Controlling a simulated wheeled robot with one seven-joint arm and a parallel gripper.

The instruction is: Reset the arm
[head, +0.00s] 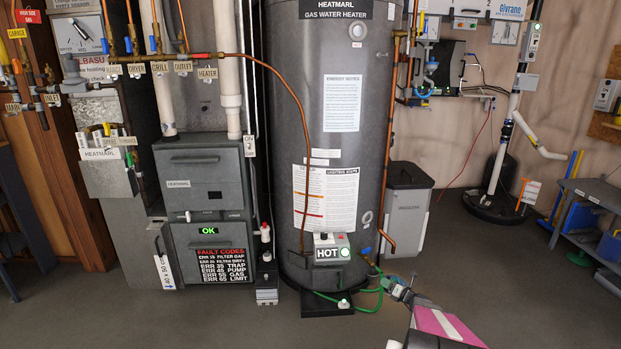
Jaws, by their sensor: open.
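My gripper (393,284) shows small at the lower right of centre in the head view, at the end of my arm, which reaches in from the bottom edge. It is open, and I see nothing held in it. It appears close to the green hose (366,290) at the foot of the grey water heater (335,120); I cannot tell whether they touch. The heater's control box (331,248) reads HOT and has a light.
The furnace (205,185) with a green OK display (208,231) stands left of the heater. A grey bin-like unit (407,205) stands behind my gripper. A sump with a white pipe (495,205) and a blue-grey bench (590,205) are at right. The floor (520,300) at lower right is clear.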

